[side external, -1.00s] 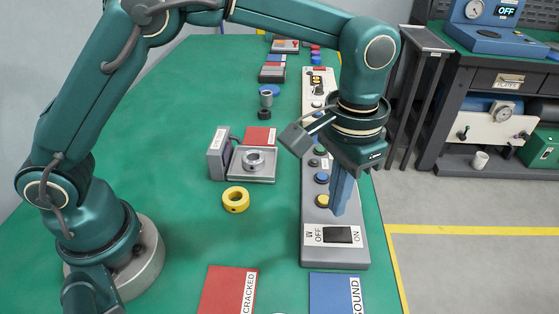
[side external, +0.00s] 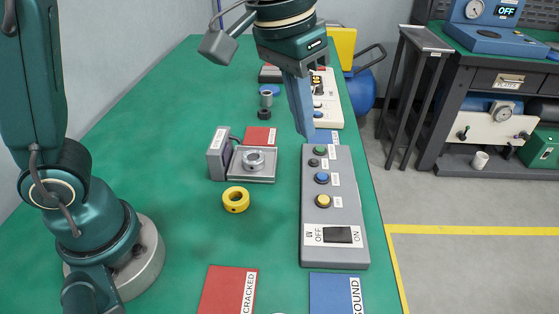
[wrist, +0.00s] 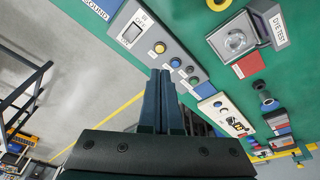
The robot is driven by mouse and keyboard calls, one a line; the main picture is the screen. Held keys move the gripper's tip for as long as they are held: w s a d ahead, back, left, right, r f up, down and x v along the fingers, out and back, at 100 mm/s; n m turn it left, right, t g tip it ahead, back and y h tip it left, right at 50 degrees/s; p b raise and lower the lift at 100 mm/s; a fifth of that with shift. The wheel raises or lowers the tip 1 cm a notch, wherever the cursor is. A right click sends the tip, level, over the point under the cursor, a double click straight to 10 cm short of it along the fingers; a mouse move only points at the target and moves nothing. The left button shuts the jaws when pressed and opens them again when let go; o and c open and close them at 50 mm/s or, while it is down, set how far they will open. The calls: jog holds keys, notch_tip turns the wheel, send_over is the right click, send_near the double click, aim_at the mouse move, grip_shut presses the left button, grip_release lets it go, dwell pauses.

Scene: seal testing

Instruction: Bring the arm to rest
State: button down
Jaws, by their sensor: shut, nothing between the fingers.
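My gripper (side external: 304,132) is raised over the far end of the grey switch box in the side view, its blue fingers pointing down. In the wrist view the gripper (wrist: 162,75) shows its fingers pressed together with nothing between them. The grey switch box (side external: 312,250) has an OFF/ON rocker and several coloured buttons. It also shows in the wrist view (wrist: 145,65). The exact height of the fingertips above the table is hard to tell.
A yellow ring (side external: 236,200) lies on the green table (side external: 150,140). A metal ring (side external: 253,160) sits on the grey test fixture (side external: 218,158). A red CRACKED card (side external: 222,290) and blue SOUND card (side external: 328,290) lie at the front. A dark stand (side external: 424,42) is to the right.

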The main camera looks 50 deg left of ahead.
jog(key=s+a+r+n+t, duration=0.1)
jog(key=s+a+r+t, duration=0.1)
jog(key=s+a, duration=0.4)
jog(key=s+a+f+t, duration=0.1)
jog(key=s+a+f, duration=0.1)
jog(key=s+f, duration=0.3)
jog(key=shift+s+a+f+y, duration=0.3)
jog(key=shift+s+y, duration=0.1)
jog(key=shift+s, duration=0.2)
